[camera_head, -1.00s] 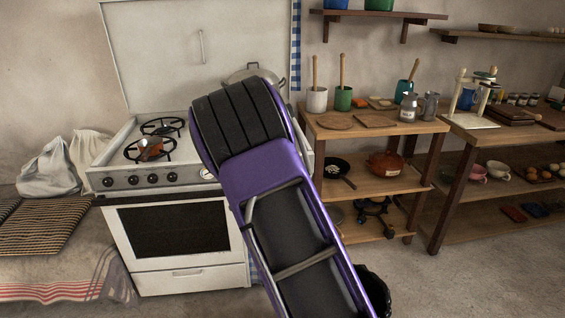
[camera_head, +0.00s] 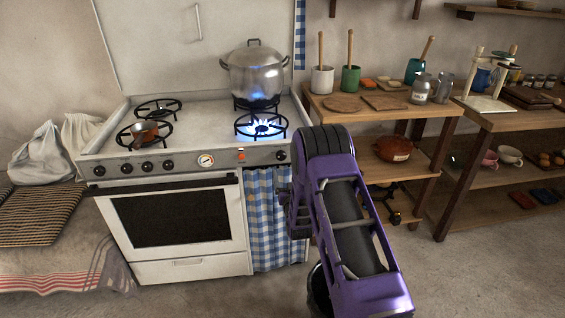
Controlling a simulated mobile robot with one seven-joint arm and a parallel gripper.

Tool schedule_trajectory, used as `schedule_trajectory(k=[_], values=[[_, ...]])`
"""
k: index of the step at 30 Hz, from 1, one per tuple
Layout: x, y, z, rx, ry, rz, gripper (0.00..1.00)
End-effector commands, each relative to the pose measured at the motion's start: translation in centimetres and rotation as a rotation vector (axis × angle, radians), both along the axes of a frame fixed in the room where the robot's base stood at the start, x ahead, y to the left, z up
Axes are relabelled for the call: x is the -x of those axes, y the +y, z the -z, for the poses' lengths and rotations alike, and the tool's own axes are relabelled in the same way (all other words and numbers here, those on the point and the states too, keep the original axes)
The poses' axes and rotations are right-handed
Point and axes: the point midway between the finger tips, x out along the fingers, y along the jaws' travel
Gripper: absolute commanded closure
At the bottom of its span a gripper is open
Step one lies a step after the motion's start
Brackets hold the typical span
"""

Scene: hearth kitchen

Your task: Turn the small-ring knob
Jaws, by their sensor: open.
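A white gas stove (camera_head: 100,190) stands against the wall at left. Several black knobs sit in a row on its front panel, such as the left end knob (camera_head: 99,170) and another knob (camera_head: 168,165). A separate black knob (camera_head: 282,155) is at the panel's right end, close beside my arm. Which one is the small-ring knob I cannot tell. The front right burner (camera_head: 261,128) burns with blue flame. Blue flame also shows under the steel pot (camera_head: 258,75) at the back right. My purple arm reaches in front of the stove's right end; my gripper is hidden.
A small reddish-brown pan (camera_head: 146,131) rests on the front left burner. A dial (camera_head: 206,160) and a red button (camera_head: 241,155) are on the panel. A checked curtain (camera_head: 268,220) hangs below. A wooden shelf (camera_head: 330,104) with pots is at right.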

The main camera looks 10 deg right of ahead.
Motion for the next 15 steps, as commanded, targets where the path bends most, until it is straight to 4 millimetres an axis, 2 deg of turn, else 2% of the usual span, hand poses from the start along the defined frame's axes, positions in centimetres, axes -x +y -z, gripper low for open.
schedule_trajectory(k=[6,15], values=[[-4.2,0.0,0.1,0.001,-0.002,-0.001,0.22],[-8.3,0.0,0.1,0.001,-0.001,-0.001,0.22]])
